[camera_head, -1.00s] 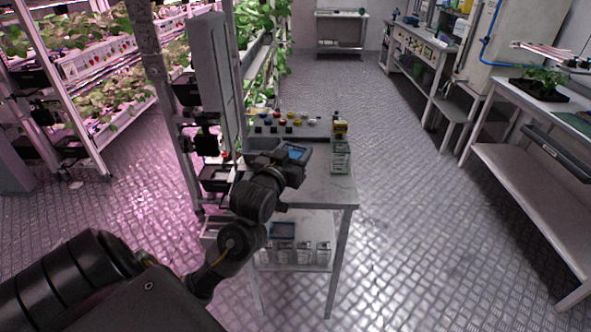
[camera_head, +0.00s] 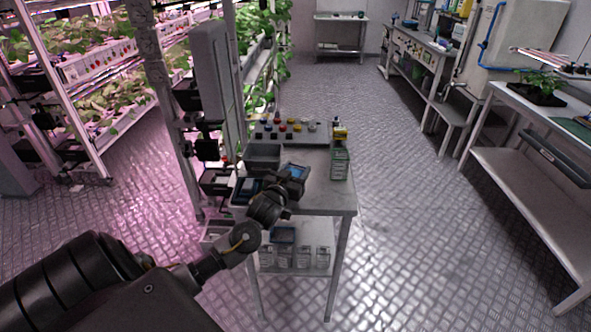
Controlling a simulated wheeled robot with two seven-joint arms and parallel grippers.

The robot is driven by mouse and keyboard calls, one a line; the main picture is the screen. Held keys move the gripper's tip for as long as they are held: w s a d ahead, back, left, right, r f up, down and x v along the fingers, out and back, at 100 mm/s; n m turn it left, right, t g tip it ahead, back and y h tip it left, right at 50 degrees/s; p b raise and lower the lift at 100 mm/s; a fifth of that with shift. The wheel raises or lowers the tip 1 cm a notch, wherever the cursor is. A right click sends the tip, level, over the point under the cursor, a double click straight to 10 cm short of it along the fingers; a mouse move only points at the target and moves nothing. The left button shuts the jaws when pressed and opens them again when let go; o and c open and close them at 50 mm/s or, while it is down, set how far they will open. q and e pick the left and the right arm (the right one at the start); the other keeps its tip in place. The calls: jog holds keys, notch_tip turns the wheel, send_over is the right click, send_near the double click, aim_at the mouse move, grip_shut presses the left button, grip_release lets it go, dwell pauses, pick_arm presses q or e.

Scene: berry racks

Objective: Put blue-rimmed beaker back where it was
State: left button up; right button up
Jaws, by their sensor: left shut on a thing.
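My left gripper (camera_head: 291,178) is over the left part of the small metal table (camera_head: 318,195), seen from behind. It is shut, but its fingertips and most of what it holds are hidden by my wrist. A small blue patch (camera_head: 294,171) shows at the gripper; I cannot tell whether it is the beaker's blue rim. No blue-rimmed beaker shows clearly elsewhere. My right gripper is not in view.
A grey bin (camera_head: 263,153) stands at the table's left, before a rack of coloured caps (camera_head: 288,127). A green-edged clear container (camera_head: 340,163) stands at the right edge. Several clear jars (camera_head: 303,257) stand on the lower shelf. The table's right-middle surface is clear.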

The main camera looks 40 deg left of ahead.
pick_arm(q)
jog(key=shift+f, duration=0.2)
jog(key=shift+f, duration=0.15)
jog(key=o, duration=1)
